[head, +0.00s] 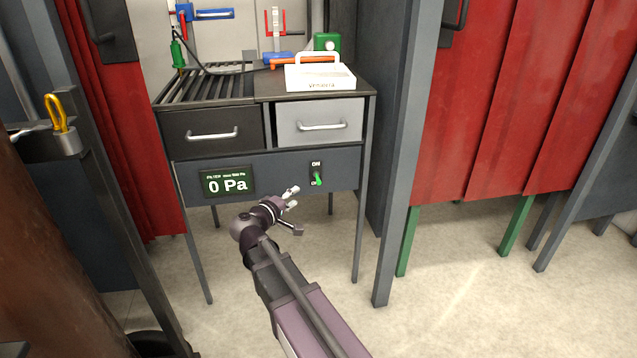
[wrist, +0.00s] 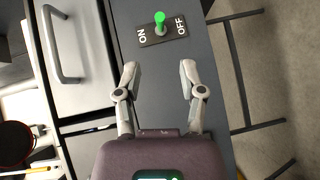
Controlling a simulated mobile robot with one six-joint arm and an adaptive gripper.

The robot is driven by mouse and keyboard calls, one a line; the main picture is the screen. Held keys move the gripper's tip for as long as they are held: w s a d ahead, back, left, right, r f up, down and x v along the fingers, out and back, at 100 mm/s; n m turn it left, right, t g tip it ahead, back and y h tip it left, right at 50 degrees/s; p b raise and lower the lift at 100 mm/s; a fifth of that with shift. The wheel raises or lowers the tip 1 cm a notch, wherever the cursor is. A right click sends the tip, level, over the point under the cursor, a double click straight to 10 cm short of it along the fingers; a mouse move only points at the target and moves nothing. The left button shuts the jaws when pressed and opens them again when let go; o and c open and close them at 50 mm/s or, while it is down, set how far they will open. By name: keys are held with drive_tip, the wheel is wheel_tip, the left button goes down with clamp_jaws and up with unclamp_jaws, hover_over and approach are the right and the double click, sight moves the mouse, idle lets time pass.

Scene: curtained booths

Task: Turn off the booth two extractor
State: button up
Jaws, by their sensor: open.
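The extractor switch is a green toggle lever (head: 318,180) on a dark plate, on the front panel of a grey bench. The plate reads ON at the top and OFF at the bottom in the head view. In the wrist view the green lever (wrist: 159,20) stands out between ON at left and OFF at right; I cannot tell for sure which way it leans. A display (head: 228,182) left of the switch reads 0 Pa. My gripper (head: 291,197) is open and empty, just below and left of the switch. In the wrist view its fingertips (wrist: 160,67) are apart, with the lever beyond them.
Two drawers with bar handles, one dark (head: 212,133) and one grey (head: 320,122), sit above the panel. A white box (head: 320,78) stands on the bench top beside a slatted grill. A grey post (head: 397,180) and red curtain (head: 500,110) stand at right. Floor is free below.

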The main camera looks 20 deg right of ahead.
sight(318, 180)
drive_tip(key=b+x, duration=0.1)
drive_tip(key=x, duration=1.2)
drive_tip(key=shift+w, duration=0.1)
clamp_jaws()
